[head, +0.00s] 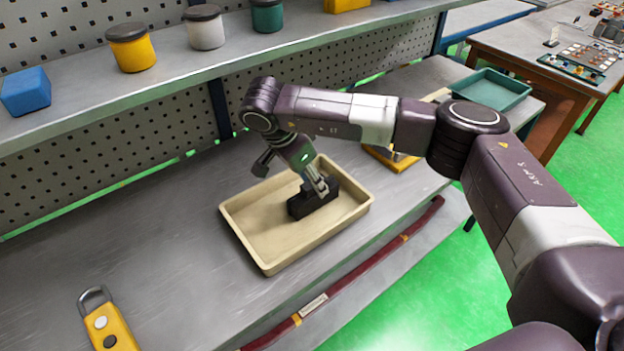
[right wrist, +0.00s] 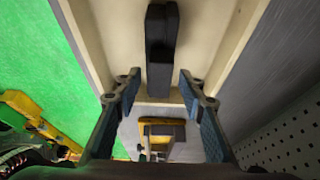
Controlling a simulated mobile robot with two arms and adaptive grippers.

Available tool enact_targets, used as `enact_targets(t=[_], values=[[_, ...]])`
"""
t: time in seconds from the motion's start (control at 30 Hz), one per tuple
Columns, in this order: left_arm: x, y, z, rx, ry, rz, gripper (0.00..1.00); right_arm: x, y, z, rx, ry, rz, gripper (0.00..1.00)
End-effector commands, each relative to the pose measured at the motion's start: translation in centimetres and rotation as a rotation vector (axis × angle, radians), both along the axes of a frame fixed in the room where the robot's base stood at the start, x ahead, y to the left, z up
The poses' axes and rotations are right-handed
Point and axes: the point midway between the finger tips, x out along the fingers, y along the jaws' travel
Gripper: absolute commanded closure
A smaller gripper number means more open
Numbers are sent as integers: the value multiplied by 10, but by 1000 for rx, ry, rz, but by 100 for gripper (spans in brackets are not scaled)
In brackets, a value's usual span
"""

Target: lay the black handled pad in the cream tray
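The cream tray (head: 245,258) lies on the grey bench in the head view; its wall also shows in the right wrist view (right wrist: 90,45). The black handled pad (head: 300,207) is inside the tray and appears to rest on its floor, towards the right side. In the right wrist view the pad (right wrist: 161,45) lies in line with the gap between my fingers. My right gripper (head: 322,188) is at the pad in the head view. In its wrist view the right gripper's fingers (right wrist: 160,100) are spread, with visible space on both sides. My left gripper is not in view.
A yellow tool with a metal ring (head: 110,325) lies at the lower left. A dark red bar (head: 370,262) runs along the bench front. A yellow object (head: 390,158) and a green tray (head: 492,90) are beyond the cream tray. A shelf with jars (head: 205,28) overhangs behind.

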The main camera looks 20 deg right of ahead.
Motion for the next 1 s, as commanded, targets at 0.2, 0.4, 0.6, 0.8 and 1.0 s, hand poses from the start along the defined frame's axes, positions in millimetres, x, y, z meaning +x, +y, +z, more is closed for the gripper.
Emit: enact_targets(t=[0.2,0.4,0.6,0.8,1.0], values=[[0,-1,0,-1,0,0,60,0,3,8,1,-3,1,63],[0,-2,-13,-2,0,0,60,-4,17,42,1,-6,3,63],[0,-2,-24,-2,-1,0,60,-10,32,82,2,-4,2,63],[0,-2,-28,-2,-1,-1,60,-14,41,107,0,-2,0,63],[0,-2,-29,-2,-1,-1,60,-16,43,114,1,0,0,63]])
